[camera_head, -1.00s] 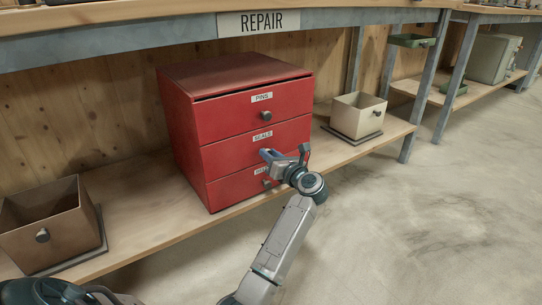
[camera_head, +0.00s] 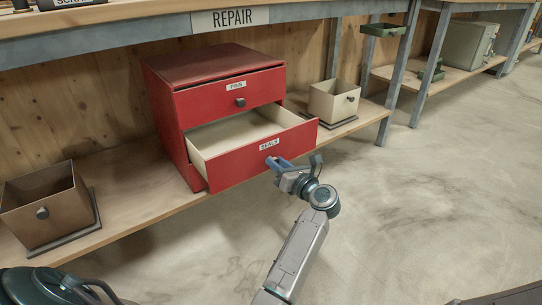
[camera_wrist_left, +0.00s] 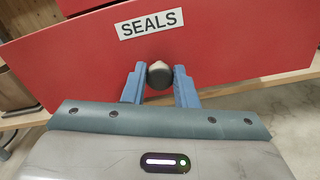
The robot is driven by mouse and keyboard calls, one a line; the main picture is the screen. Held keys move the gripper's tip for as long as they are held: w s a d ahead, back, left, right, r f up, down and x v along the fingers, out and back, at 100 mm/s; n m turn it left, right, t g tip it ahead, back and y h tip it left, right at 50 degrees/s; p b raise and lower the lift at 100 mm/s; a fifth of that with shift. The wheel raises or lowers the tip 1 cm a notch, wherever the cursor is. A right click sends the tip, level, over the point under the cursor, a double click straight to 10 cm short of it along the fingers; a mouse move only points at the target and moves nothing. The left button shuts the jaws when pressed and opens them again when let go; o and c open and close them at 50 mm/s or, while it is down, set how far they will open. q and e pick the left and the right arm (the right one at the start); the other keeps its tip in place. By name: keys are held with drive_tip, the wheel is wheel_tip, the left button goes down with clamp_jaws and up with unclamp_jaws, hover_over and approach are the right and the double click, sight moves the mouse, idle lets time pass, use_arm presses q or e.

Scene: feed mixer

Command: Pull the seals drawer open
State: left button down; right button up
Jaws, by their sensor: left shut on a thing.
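The red cabinet (camera_head: 205,78) stands on the low wooden shelf. Its middle drawer, the seals drawer (camera_head: 235,167), is pulled well out, and its pale inside shows and looks empty. My left gripper (camera_head: 277,164) is at the front of this drawer, shut on the dark round knob. In the left wrist view the blue fingers stand on both sides of the seals knob (camera_wrist_left: 160,74), just below the SEALS label (camera_wrist_left: 149,22). The pins drawer (camera_head: 240,92) above is closed. The drawer below is mostly hidden by the open one. My right gripper is not in view.
A brown open bin (camera_head: 45,205) stands on the shelf at the left, and a cream bin (camera_head: 334,100) stands right of the cabinet. The shelf (camera_head: 125,195) runs under the bench with the REPAIR sign (camera_head: 230,18). The floor in front is clear.

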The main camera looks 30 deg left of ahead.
use_arm(q)
drive_tip(key=shift+v, duration=1.1)
drive_tip(key=c, duration=1.1)
unclamp_jaws()
drive_tip(key=shift+c, duration=0.2)
drive_tip(key=shift+d, duration=0.15)
